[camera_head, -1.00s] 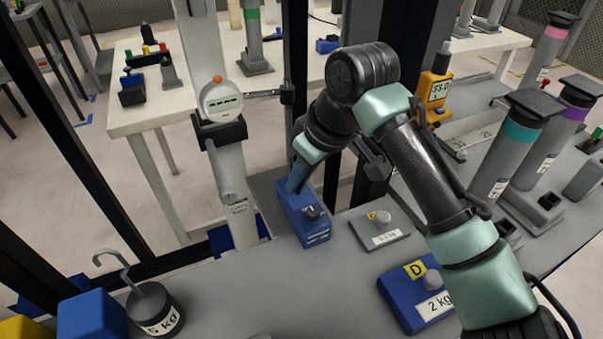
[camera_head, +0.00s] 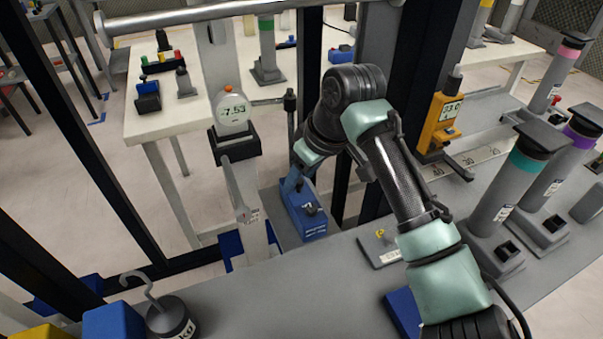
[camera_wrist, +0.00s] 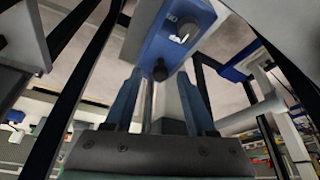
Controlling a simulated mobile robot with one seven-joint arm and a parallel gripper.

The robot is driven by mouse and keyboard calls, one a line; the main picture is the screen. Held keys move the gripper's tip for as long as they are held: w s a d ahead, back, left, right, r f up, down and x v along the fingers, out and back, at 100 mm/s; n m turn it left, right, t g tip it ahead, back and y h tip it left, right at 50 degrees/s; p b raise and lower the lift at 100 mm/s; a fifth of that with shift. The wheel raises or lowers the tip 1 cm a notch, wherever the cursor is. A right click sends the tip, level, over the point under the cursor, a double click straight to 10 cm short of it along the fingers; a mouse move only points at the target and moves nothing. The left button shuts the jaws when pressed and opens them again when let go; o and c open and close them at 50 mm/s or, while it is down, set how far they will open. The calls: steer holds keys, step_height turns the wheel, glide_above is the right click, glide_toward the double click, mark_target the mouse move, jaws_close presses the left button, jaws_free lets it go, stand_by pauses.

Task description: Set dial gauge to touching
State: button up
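The dial gauge (camera_head: 234,112) is a white round unit with an orange button on top, held on a pale upright post. Its display looks like 7.53, perhaps with a minus sign. A thin arm joins its side to a dark rod. A blue block (camera_head: 304,212) with a black knob stands right of the post. My gripper (camera_head: 292,184) is at the block's upper left end. In the wrist view my gripper (camera_wrist: 159,82) has its blue fingers apart, with the block (camera_wrist: 172,35) beyond the tips and a dark knob (camera_wrist: 160,70) near the gap. Contact cannot be told.
Dark frame posts (camera_head: 420,70) stand behind my arm and at left. An orange meter (camera_head: 440,120) and grey columns (camera_head: 525,165) are at right. A hooked weight (camera_head: 170,318) and blue block (camera_head: 113,320) are front left.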

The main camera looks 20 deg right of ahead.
steer(key=p+v, duration=0.1)
steer(key=v, duration=1.2)
steer(key=shift+p, duration=0.35)
